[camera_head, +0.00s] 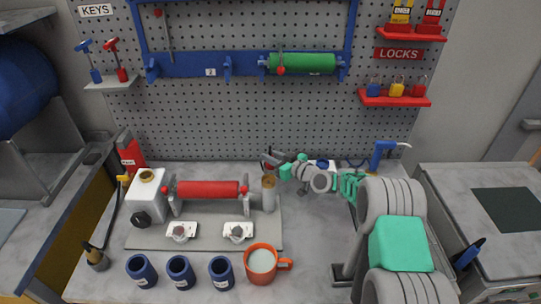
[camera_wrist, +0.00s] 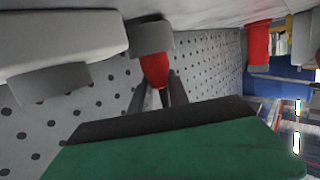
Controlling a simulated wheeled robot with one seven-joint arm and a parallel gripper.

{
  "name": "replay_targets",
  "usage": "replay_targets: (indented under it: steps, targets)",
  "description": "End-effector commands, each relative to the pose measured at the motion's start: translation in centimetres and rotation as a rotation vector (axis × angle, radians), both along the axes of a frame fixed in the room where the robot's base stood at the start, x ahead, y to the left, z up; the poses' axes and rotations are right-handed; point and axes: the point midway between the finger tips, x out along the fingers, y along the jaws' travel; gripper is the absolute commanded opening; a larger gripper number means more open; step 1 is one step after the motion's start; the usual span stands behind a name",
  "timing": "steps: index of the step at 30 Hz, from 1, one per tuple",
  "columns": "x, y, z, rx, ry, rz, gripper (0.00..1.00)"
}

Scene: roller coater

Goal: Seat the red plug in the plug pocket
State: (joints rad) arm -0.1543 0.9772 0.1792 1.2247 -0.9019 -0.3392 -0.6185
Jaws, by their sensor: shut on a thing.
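My gripper (camera_head: 272,158) reaches in from the right to the rear of the bench, close to the pegboard. In the wrist view its two thin dark fingers (camera_wrist: 160,92) are shut on the red plug (camera_wrist: 155,68). The plug has a broad grey end pointing away from the palm. In the head view the plug is too small and covered to make out clearly. I cannot tell the plug pocket for certain. A small white box with a blue round top (camera_head: 322,163) stands behind my wrist.
A red roller (camera_head: 208,189) lies in its stand on a grey base plate (camera_head: 265,240), with a metal cylinder (camera_head: 268,194) at its right end. Blue cups (camera_head: 181,272) and an orange mug (camera_head: 261,263) line the front. The bench between mug and arm is clear.

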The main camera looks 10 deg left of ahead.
Motion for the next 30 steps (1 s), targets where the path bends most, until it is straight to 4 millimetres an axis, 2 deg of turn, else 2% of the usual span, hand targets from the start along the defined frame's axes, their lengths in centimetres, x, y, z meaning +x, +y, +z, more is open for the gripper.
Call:
replay_targets:
  steps: [6,7,15,25,30]
  targets:
    - [0.0,0.0,-0.4,0.0,0.0,0.0,0.0]
    - [0.0,0.0,-0.3,-0.001,0.001,0.0,0.22]
    - [0.0,0.0,-0.2,-0.001,0.001,0.0,0.43]
    - [-0.1,-0.2,0.2,0.0,0.001,-0.001,0.43]
    - [-1.8,-3.2,0.5,0.0,0.0,-0.004,0.43]
